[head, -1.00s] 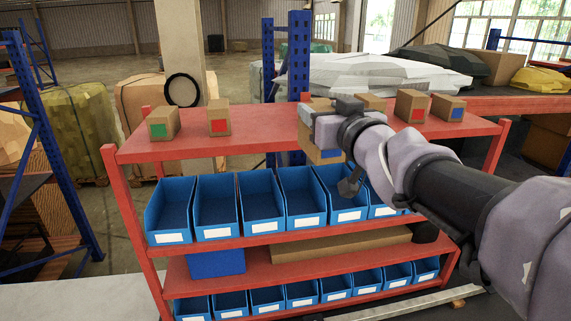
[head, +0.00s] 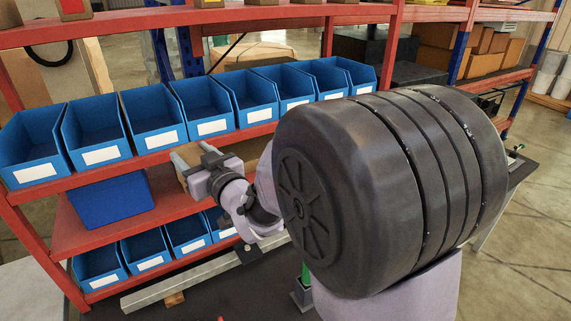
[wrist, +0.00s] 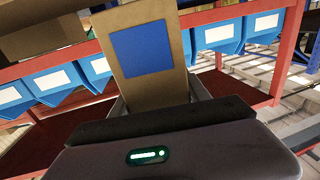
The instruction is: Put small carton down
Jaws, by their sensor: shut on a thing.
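The small carton (wrist: 145,55) is brown cardboard with a blue square on its face. In the wrist view it stands up between the jaws of my gripper (wrist: 155,105), which is shut on it. In the head view my gripper (head: 200,165) is in front of the red shelf rack, near the middle shelf (head: 170,200). The carton (head: 186,156) shows only partly there, behind the gripper. I cannot tell whether it touches the shelf.
Blue bins (head: 153,122) line the shelf above, and more blue bins (head: 145,250) stand below. A darker blue box (head: 110,197) sits on the middle shelf, left of my gripper. A grey metal rail (head: 205,276) runs along the rack's foot.

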